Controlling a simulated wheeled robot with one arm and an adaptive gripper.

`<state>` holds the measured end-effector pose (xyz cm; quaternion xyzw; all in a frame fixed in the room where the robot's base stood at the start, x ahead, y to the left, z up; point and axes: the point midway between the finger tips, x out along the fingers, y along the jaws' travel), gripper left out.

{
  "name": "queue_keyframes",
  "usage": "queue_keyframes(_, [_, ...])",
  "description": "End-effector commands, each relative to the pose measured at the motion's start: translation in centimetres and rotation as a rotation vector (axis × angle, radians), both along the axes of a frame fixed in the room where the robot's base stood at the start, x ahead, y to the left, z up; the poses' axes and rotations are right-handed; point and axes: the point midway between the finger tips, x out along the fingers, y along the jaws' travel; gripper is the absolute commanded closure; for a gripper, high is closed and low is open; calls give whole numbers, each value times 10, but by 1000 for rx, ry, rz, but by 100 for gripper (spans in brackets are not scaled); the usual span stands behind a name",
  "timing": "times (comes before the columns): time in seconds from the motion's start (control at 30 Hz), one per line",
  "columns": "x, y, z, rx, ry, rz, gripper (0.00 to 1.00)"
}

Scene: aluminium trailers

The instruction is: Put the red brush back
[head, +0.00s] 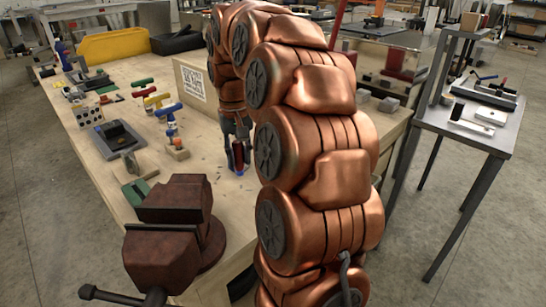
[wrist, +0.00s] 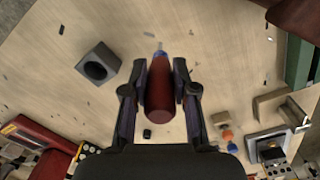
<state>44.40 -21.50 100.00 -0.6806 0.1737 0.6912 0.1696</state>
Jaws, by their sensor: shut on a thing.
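The red brush (wrist: 160,92) is between the two fingers of my gripper (wrist: 160,85) in the wrist view. Its thick red handle points toward the camera, and a blue part and a pale tip show at the far end. My gripper is shut on the handle. In the head view the brush (head: 238,150) hangs roughly upright from my gripper (head: 238,140), with its blue end low over the wooden bench; I cannot tell whether it touches. A dark square block with a round hole (wrist: 97,64) stands on the bench left of my gripper in the wrist view.
A brown vise (head: 175,235) stands at the bench's near corner. Coloured-handled tools (head: 155,100) and a yellow bin (head: 115,45) lie left and back. A box with a label (head: 193,82) stands behind my arm. Bare wood (head: 205,165) surrounds the gripper.

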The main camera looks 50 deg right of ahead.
Motion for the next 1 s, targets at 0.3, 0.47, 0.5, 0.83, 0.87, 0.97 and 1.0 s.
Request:
queue_keyframes(0.3, [-15,-69,-7,4,2,-5,100])
queue_keyframes(0.47, [-21,-95,-8,1,0,-3,100])
queue_keyframes(0.5, [-22,-100,-9,1,0,-3,100])
queue_keyframes(0.83, [-24,-108,-21,2,2,-1,100])
queue_keyframes(0.87, [-25,-107,-24,3,4,0,100])
queue_keyframes(0.97, [-25,-107,-35,3,4,-1,100])
queue_keyframes(1.0, [-24,-108,-40,2,2,-1,100])
